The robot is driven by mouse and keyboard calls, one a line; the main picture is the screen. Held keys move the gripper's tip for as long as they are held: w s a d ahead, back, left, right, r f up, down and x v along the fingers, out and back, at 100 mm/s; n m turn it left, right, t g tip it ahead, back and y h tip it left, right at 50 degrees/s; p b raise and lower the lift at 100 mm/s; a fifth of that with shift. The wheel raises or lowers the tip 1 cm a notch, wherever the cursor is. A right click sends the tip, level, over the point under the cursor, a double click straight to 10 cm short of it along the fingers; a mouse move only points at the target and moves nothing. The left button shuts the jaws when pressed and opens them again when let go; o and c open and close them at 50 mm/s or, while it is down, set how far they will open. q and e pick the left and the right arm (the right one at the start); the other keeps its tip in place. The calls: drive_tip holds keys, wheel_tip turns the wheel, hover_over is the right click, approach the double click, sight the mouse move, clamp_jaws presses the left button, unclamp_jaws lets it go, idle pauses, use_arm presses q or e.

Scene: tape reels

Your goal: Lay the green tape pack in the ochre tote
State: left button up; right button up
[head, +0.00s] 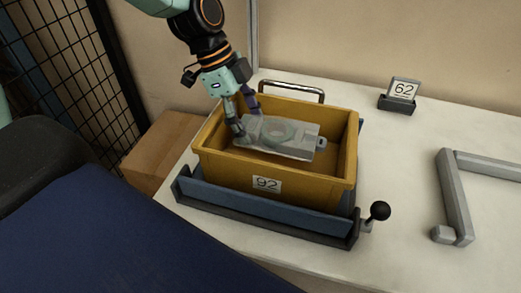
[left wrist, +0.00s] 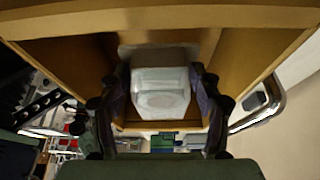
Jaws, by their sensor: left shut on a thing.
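The green tape pack (head: 296,141) is a clear, flat case with a pale green ring showing through it. My left gripper (head: 242,123) comes down from above and is shut on the pack's left end. In the left wrist view the pack (left wrist: 160,91) sits between both fingers, with the tote's walls (left wrist: 250,60) around it. My right gripper is not in view.
The tote, labelled 92, stands in a blue-grey cradle (head: 260,217) with a black-knobbed lever (head: 379,211). A metal handle (head: 291,87) rises behind it. A sign marked 62 (head: 403,89) and a grey frame (head: 455,200) are to the right. A cardboard box (head: 165,150) is at left.

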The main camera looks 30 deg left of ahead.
sight(256, 156)
use_arm(q)
wheel_tip(256, 156, down, 2)
drive_tip(key=shift+f, duration=0.2)
drive_tip(key=shift+s+d+f, duration=0.1)
drive_tip(key=shift+f, duration=0.35)
wheel_tip(256, 156, down, 2)
drive_tip(key=shift+f+b, duration=0.25)
drive_tip(key=shift+b, duration=0.25)
drive_tip(key=shift+f, duration=0.3)
drive_tip(key=o, duration=1.3)
drive_tip(key=shift+f, duration=0.1)
